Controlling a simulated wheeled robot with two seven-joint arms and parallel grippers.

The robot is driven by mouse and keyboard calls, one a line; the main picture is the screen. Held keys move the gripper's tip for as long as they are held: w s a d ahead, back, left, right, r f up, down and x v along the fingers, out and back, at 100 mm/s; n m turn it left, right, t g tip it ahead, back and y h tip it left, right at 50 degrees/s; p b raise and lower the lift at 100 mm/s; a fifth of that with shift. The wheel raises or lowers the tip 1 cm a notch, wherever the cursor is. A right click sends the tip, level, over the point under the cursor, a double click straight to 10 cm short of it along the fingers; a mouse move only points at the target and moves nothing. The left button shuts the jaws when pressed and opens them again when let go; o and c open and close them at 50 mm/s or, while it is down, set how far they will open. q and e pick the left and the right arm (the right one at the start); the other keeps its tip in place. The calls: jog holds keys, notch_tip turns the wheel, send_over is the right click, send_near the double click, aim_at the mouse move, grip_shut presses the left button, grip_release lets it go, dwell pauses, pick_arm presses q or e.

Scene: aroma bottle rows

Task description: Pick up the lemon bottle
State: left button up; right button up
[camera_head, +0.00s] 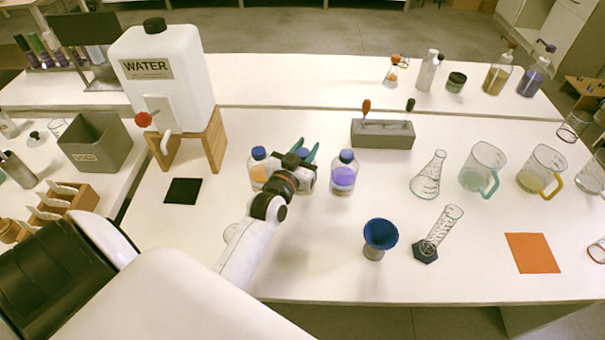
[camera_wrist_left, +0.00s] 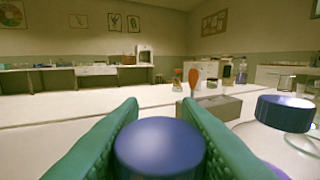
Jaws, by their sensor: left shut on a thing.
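Three blue-capped bottles stand in a row on the white bench. The left bottle (camera_head: 258,172) holds orange liquid, and the right bottle (camera_head: 343,176) holds purple liquid. My left gripper (camera_head: 303,153), with green fingers, is shut on the middle bottle. In the left wrist view the middle bottle's blue cap (camera_wrist_left: 160,148) sits between the two green fingers. Its body is mostly hidden by my gripper, so its liquid and label cannot be read. I cannot tell whether it is off the bench. My right gripper is out of view.
A blue funnel (camera_head: 380,236) and a tilted graduated cylinder (camera_head: 438,232) stand in front to the right. A grey holder (camera_head: 382,134) is behind. The water tank (camera_head: 166,78) on its wooden stand is at left. A black mat (camera_head: 183,191) lies clear, as does an orange mat (camera_head: 532,253).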

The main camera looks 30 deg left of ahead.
pick_arm(q)
grip_shut()
notch_tip(320, 180, up, 16)
jog(key=p, duration=0.7)
